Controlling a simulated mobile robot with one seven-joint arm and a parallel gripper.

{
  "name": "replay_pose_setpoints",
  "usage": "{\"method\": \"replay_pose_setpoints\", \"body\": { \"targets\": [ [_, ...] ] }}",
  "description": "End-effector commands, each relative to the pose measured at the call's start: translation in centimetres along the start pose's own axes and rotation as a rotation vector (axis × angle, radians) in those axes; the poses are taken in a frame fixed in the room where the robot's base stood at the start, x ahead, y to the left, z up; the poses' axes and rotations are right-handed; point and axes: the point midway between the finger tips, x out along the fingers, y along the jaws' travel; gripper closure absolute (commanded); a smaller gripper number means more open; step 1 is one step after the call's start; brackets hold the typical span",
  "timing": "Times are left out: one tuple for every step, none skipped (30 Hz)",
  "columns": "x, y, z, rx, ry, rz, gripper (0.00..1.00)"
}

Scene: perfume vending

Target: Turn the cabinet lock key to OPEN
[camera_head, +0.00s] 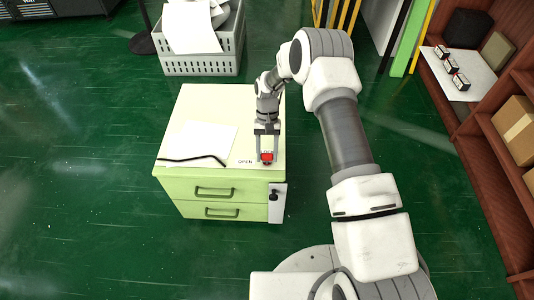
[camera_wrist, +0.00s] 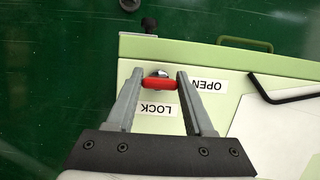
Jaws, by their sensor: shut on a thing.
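The light green cabinet (camera_head: 215,105) stands on the green floor with two handled drawers at its front. The red key (camera_head: 267,156) is in the lock on the cabinet top, near the front right corner. My gripper (camera_head: 266,160) reaches down over it. In the wrist view, my gripper (camera_wrist: 158,80) is shut on the red key (camera_wrist: 160,85), whose handle lies crosswise between the fingers. The silver lock (camera_wrist: 160,73) shows just beyond it. The OPEN label (camera_wrist: 209,85) is right of the key, partly behind a finger. The LOCK label (camera_wrist: 158,109) is below the key.
A white paper (camera_head: 208,138) and a black bent rod (camera_head: 195,158) lie on the cabinet top, left of the key. A dark knobbed part (camera_head: 274,196) is on the front right. A grey crate (camera_head: 205,64) stands behind; shelves (camera_head: 490,130) are at right.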

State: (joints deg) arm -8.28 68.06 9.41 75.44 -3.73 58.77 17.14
Motion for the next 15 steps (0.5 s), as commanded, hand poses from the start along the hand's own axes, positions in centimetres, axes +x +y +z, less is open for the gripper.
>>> {"method": "replay_pose_setpoints", "body": {
  "targets": [
    [0.01,0.06,-0.08,-0.001,0.003,0.001,0.46],
    [0.01,0.06,-0.08,-0.001,0.002,0.001,0.4],
    [0.01,0.05,-0.07,-0.001,0.002,0.001,0.33],
    [0.01,0.05,-0.06,-0.001,0.002,0.001,0.28],
    [0.01,0.05,-0.06,-0.001,0.002,0.001,0.22],
    [0.01,0.04,-0.05,-0.001,0.001,0.001,0.18],
    [0.01,0.04,-0.04,0.0,0.001,0.001,0.18],
    [0.01,0.03,-0.04,0.0,0.001,0.001,0.18],
    [0.01,0.03,-0.03,0.0,0.001,0.001,0.18],
    [0.01,0.03,-0.03,0.0,0.001,0.0,0.18],
    [0.01,0.02,-0.02,0.0,0.001,0.0,0.18],
    [0.01,0.02,-0.02,0.0,0.001,0.0,0.18],
    [0.0,0.02,-0.02,0.0,0.001,0.0,0.18],
    [-0.03,0.01,-0.01,0.0,0.001,0.0,0.18],
    [-0.16,0.01,-0.01,0.0,0.001,0.0,0.18]
  ]
}}
